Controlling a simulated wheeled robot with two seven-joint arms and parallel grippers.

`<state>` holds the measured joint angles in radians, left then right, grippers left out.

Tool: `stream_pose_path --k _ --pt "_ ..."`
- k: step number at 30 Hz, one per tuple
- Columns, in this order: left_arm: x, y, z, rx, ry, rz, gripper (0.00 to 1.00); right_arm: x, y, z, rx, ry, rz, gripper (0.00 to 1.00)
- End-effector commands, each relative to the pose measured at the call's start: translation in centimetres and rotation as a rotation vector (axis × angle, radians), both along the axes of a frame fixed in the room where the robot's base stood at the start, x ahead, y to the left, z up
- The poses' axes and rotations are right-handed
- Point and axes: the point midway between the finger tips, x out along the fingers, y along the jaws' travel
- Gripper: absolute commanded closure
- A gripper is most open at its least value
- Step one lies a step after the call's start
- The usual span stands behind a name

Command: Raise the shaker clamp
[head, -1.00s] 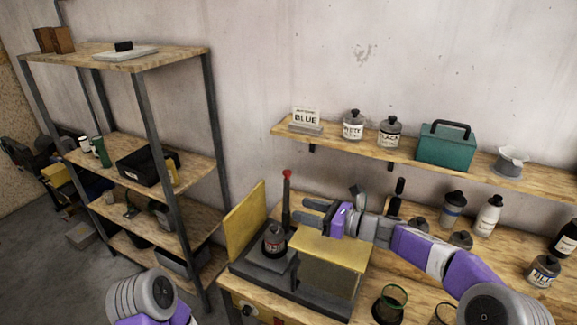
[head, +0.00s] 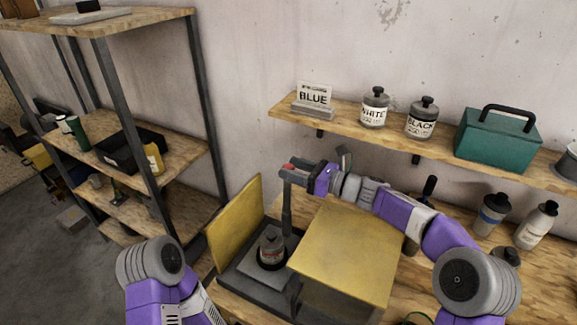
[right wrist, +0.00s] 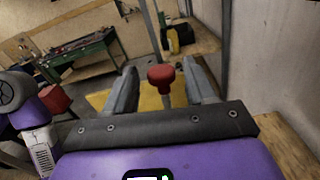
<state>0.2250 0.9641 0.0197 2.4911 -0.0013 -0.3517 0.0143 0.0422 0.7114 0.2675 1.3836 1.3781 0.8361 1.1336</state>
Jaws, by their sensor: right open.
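The shaker is a dark grey box (head: 231,283) with an upright yellow panel (head: 238,222) on its left and a flat yellow top (head: 350,248) on its right. A bottle with a dark cap (head: 271,248) stands upright inside it. Behind the bottle rises the clamp's dark post (head: 286,208), topped by a red knob (right wrist: 161,77). My right gripper (head: 292,173) is open at the height of the knob. In the right wrist view the knob shows between the two spread fingers. My left gripper is out of view.
Several bottles stand on the bench at right. A metal-framed rack (head: 200,105) stands at left.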

Motion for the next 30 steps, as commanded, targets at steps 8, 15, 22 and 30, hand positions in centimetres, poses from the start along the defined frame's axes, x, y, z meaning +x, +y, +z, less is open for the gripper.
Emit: stream_pose_path --k 8,15,22,30 --pt "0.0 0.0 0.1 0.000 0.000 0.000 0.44 0.8 1.8 0.0 -0.001 0.000 -0.002 0.45" --pt "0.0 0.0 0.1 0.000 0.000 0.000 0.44 0.8 1.8 0.0 0.000 0.000 -0.001 0.49" --pt "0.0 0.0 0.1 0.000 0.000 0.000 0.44 0.8 1.8 0.0 0.000 0.000 -0.001 0.85" --pt "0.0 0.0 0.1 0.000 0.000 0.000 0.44 0.8 1.7 0.0 0.000 0.000 -0.001 1.00"
